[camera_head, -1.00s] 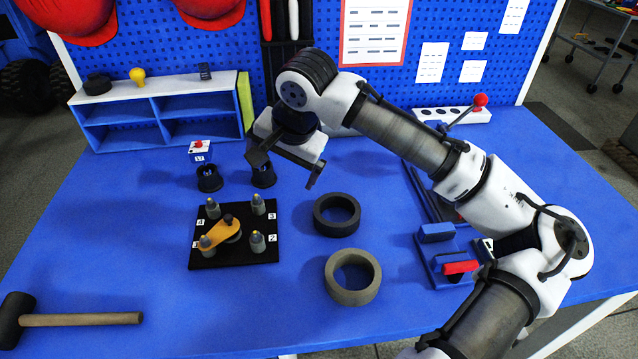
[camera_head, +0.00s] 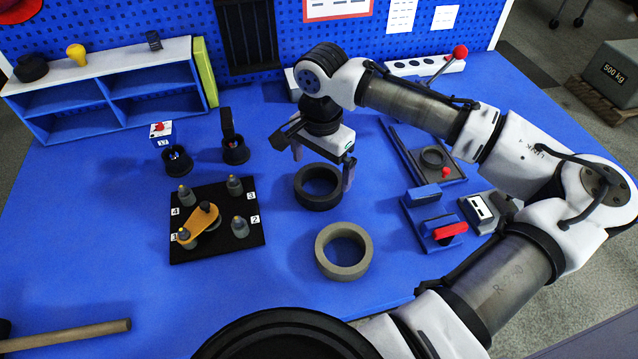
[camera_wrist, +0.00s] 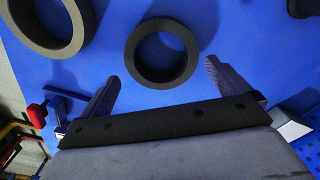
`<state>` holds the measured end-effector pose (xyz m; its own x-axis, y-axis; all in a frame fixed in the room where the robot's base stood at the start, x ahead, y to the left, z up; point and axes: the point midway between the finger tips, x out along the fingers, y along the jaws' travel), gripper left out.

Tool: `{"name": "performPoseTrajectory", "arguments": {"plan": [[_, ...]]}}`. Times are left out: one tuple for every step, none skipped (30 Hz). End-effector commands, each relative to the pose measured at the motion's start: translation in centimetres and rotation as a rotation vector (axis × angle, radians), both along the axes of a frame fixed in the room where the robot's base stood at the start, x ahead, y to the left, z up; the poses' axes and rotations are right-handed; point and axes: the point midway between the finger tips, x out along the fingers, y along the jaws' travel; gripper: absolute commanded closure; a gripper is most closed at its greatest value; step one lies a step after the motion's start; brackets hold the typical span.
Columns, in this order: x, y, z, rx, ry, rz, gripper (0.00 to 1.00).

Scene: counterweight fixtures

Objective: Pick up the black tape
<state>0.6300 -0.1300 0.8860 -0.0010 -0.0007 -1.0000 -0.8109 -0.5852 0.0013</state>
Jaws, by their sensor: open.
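The black tape (camera_head: 315,203) is a dark ring lying flat on the blue table near its middle. It also shows whole in the wrist view (camera_wrist: 160,82), apart from the fingers. A lighter grey ring (camera_head: 343,270) lies in front of it, and partly shows at the wrist view's upper left (camera_wrist: 75,42). My gripper (camera_head: 322,165) is open and empty at the black tape, pointing down. In the head view one finger overlaps the tape's right rim. In the wrist view (camera_wrist: 162,70) the fingertips are spread wider than the tape, which lies mostly beyond them. The exact height gap is unclear.
A black plate (camera_head: 215,250) with several numbered weights and an orange lever stands left. Two black cups (camera_head: 235,150) are behind it. A blue shelf (camera_head: 110,100) stands at the back left. Fixtures with a red handle (camera_head: 450,231) are right. The table's front left is mostly clear.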

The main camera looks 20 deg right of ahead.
Motion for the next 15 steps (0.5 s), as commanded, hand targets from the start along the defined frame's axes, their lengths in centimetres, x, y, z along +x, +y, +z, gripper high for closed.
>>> {"name": "performPoseTrajectory", "arguments": {"plan": [[0.0, 0.0, -0.2, 0.000, 0.000, 0.000, 0.00], [0.0, 0.0, -0.5, 0.000, 0.000, 0.001, 0.00], [0.0, 0.0, -0.9, 0.000, 0.001, 0.001, 0.00], [0.0, 0.0, -1.2, 0.000, 0.002, 0.001, 0.00], [0.0, 0.0, -1.7, 0.000, 0.002, 0.001, 0.00], [0.1, 0.1, -2.2, -0.001, 0.002, 0.001, 0.00], [0.1, 0.1, -2.7, 0.000, 0.002, 0.001, 0.00], [0.1, 0.1, -3.1, 0.000, 0.002, 0.002, 0.00], [0.1, 0.1, -3.8, 0.001, 0.002, 0.002, 0.00], [0.2, 0.1, -4.2, 0.000, 0.001, 0.002, 0.00], [0.2, 0.1, -4.5, 0.001, 0.001, 0.002, 0.00], [0.2, 0.1, -4.8, 0.001, 0.000, 0.002, 0.00], [0.2, 0.1, -5.0, 0.001, 0.001, 0.002, 0.00], [0.2, 0.1, -5.1, 0.001, 0.001, 0.002, 0.00], [0.2, 0.1, -5.2, 0.001, 0.001, 0.002, 0.00]]}}
